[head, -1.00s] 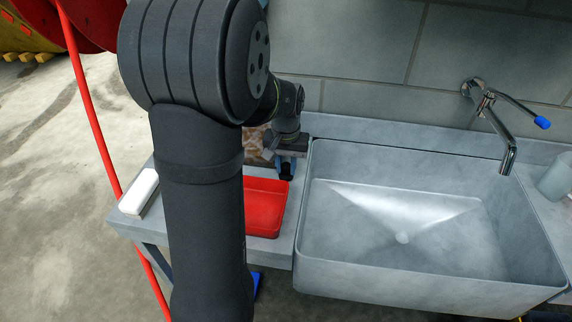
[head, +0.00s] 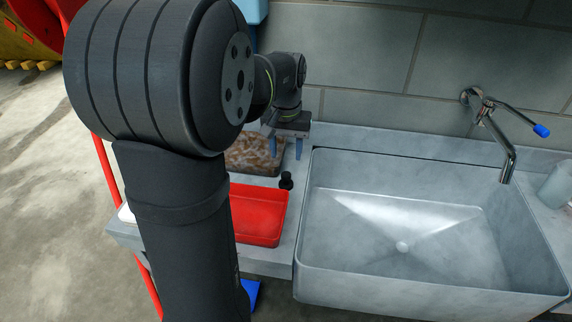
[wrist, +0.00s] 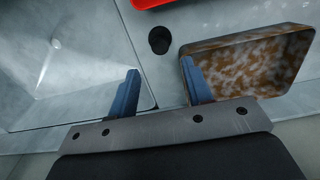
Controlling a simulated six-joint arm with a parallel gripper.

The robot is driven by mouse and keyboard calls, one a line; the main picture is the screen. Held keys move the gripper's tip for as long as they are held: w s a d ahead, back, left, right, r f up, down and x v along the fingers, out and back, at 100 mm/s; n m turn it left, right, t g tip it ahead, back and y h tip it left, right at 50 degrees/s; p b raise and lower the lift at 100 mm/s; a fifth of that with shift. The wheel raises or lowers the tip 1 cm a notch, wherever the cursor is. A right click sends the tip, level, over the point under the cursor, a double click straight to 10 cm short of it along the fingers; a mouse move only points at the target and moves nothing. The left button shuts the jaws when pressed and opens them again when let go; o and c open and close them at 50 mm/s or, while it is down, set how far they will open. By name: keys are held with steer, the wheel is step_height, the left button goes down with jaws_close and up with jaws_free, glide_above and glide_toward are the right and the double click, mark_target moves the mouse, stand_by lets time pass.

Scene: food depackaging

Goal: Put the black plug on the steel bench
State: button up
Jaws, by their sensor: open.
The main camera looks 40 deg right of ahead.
mark_target(286, 174)
steer(key=shift+r, duration=1.65)
steer(key=shift+f, duration=0.1)
step_height(286, 174, down, 13)
steer(key=shift+r, duration=2.45)
